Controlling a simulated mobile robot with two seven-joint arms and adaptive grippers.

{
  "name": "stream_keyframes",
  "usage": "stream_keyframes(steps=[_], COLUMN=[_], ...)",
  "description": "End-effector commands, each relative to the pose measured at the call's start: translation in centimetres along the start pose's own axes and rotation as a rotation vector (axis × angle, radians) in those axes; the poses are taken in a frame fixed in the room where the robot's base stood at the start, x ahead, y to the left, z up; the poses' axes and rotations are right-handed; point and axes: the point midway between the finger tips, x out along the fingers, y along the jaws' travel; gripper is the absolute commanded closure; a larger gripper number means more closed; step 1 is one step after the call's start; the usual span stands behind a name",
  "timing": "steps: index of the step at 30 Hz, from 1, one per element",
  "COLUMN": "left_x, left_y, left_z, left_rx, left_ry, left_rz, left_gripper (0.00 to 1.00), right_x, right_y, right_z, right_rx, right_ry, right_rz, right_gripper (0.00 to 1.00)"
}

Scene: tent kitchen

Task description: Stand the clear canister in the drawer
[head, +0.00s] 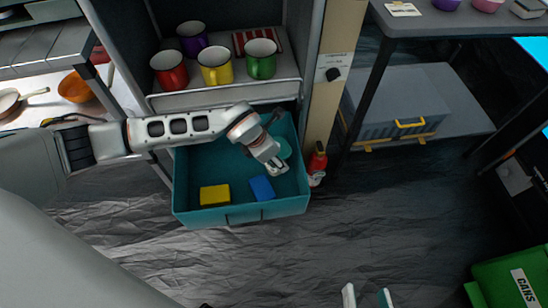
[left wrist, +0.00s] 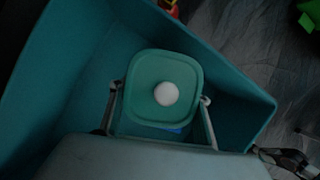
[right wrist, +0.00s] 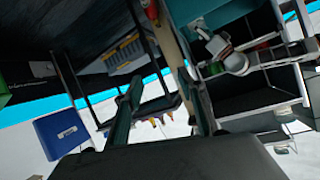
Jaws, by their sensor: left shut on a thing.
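The teal drawer (head: 187,168) is pulled out below the mug shelf. My left gripper (head: 277,167) reaches down into its right part. The clear canister shows by its teal lid (head: 284,147), partly behind my gripper. In the left wrist view the square lid with a white knob (left wrist: 165,93) lies between the two fingers, which are shut on the canister. The canister is inside the drawer's walls and looks upright; its clear body is mostly hidden, and I cannot tell whether its base touches the drawer floor. My right gripper (head: 367,298) is open and empty, low over the floor.
A yellow sponge (head: 214,195) and a blue sponge (head: 262,188) lie in the drawer's front part. Several mugs (head: 215,67) stand on the shelf above. A red bottle (head: 317,164) stands just right of the drawer. The floor in front (head: 270,255) is clear.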

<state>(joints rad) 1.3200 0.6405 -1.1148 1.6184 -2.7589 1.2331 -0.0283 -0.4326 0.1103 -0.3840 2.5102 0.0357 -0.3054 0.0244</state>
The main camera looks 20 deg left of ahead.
Motion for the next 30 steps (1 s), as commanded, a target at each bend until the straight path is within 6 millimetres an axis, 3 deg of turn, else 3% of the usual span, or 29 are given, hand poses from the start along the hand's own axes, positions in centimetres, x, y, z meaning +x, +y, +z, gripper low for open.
stream_keyframes(steps=[12, 24, 25, 26, 30], left_x=[5.0, 5.0, 5.0, 5.0, 5.0], left_y=[-0.2, 0.1, 0.1, 0.1, 0.1], left_z=[-2.2, -1.8, -1.9, -1.9, -1.9], left_rx=[-0.002, 0.000, -0.001, -0.001, 0.000], left_ry=[0.003, -0.005, -0.003, -0.003, -0.003], left_rz=[-0.004, 0.002, 0.002, 0.002, 0.001], left_gripper=[0.87, 0.87, 0.45, 0.37, 0.35], right_x=[0.4, 0.4, 0.4, 0.4, 0.4], right_y=[-2.7, -3.0, -3.0, -3.0, -3.0], right_z=[1.7, 1.2, 1.2, 1.2, 1.2], right_rx=[0.256, 0.272, 0.272, 0.272, 0.272], right_ry=[0.017, 0.029, 0.029, 0.029, 0.028], right_rz=[-0.034, -0.039, -0.039, -0.038, -0.038], right_gripper=[0.60, 0.60, 0.60, 0.60, 0.60])
